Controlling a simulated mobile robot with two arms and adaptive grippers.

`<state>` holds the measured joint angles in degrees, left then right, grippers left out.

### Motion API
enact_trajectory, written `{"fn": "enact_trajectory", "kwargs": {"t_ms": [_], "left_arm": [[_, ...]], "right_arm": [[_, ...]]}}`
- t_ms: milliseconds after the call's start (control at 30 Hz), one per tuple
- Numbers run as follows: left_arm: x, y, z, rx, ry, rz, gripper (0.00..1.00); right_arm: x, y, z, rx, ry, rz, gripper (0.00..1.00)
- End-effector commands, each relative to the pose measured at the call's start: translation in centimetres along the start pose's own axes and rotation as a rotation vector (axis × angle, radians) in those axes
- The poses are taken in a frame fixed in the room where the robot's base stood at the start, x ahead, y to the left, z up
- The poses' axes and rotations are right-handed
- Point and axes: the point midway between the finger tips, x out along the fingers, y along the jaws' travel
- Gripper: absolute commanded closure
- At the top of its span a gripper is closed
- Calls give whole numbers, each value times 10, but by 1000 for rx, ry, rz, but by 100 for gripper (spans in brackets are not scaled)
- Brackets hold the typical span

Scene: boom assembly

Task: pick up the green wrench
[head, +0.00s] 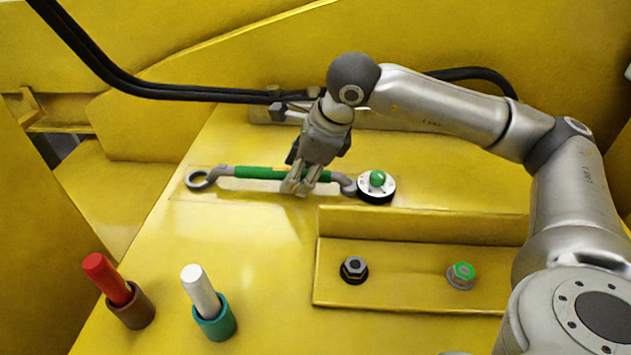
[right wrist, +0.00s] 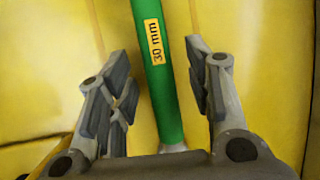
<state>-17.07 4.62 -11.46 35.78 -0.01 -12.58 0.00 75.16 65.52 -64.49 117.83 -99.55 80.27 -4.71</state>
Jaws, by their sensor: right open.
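The green wrench (head: 252,173) lies on the yellow surface in the head view, with a grey ring end at the left and its other grey end beside a round white-and-black disc. My right gripper (head: 298,188) is over the wrench's right half and hides part of it. In the right wrist view the wrench's green handle (right wrist: 163,85), with a "30 mm" label, runs between the two open fingers of my right gripper (right wrist: 162,85). Gaps show on both sides of the handle. My left gripper is in neither view.
The disc (head: 377,187) has a green knob. A raised yellow bracket (head: 410,280) holds a dark bolt (head: 354,269) and a green-marked bolt (head: 461,275). A red stick (head: 105,277) and a white stick (head: 200,290) stand in holders at front left. Black hoses (head: 190,92) run behind.

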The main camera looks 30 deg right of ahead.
Motion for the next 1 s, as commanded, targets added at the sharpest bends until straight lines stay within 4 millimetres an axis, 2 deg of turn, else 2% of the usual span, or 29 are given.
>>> {"fn": "enact_trajectory", "kwargs": {"t_ms": [133,400,500,1000], "left_arm": [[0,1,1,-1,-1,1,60],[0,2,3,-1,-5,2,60],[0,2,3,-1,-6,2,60],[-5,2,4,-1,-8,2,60]], "right_arm": [[-1,0,0,0,0,0,56],[-1,0,0,0,0,0,90],[-1,0,0,0,0,-1,100],[-9,-3,4,0,-5,-4,100]]}}
